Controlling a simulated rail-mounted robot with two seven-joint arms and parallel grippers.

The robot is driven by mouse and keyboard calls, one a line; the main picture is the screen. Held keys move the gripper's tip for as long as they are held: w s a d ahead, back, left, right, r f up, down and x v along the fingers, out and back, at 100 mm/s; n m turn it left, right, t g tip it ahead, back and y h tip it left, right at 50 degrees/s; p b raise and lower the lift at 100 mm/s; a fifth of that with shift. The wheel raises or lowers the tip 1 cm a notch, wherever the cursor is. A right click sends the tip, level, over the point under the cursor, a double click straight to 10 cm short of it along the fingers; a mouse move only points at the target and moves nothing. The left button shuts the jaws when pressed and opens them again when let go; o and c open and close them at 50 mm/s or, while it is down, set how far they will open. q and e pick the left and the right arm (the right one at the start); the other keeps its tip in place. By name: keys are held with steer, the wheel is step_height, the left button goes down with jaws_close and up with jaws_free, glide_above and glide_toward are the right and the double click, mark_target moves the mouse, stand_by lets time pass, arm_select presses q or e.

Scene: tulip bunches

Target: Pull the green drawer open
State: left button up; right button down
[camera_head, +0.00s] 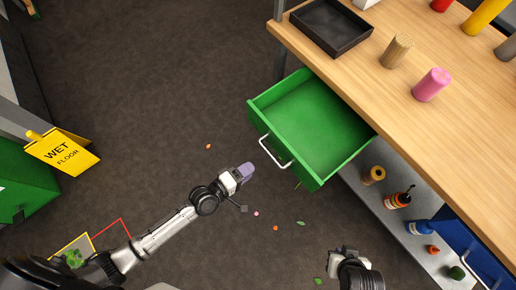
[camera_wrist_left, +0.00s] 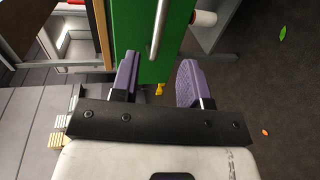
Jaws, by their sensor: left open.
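The green drawer (camera_head: 318,124) stands pulled out from under the wooden table, and its inside looks empty. Its pale bar handle (camera_head: 275,153) is on the front panel. My left gripper (camera_head: 246,171), with purple fingers, is just in front of the drawer, near the handle. In the left wrist view the open fingers (camera_wrist_left: 160,80) have nothing between them; the green front (camera_wrist_left: 140,35) and the handle (camera_wrist_left: 158,28) lie beyond their tips. My right gripper (camera_head: 348,258) is at the bottom of the head view, away from the drawer; its fingers do not show clearly.
The table (camera_head: 400,110) carries a black tray (camera_head: 331,26), a pink cylinder (camera_head: 431,85) and a tan one (camera_head: 397,50). Bottles stand on a shelf (camera_head: 400,228) below, beside a blue drawer (camera_head: 470,250). A yellow wet-floor sign (camera_head: 64,152) stands left. The floor between is mostly clear.

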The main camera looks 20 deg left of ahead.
arm_select(q)
steer(key=shift+v, duration=1.5)
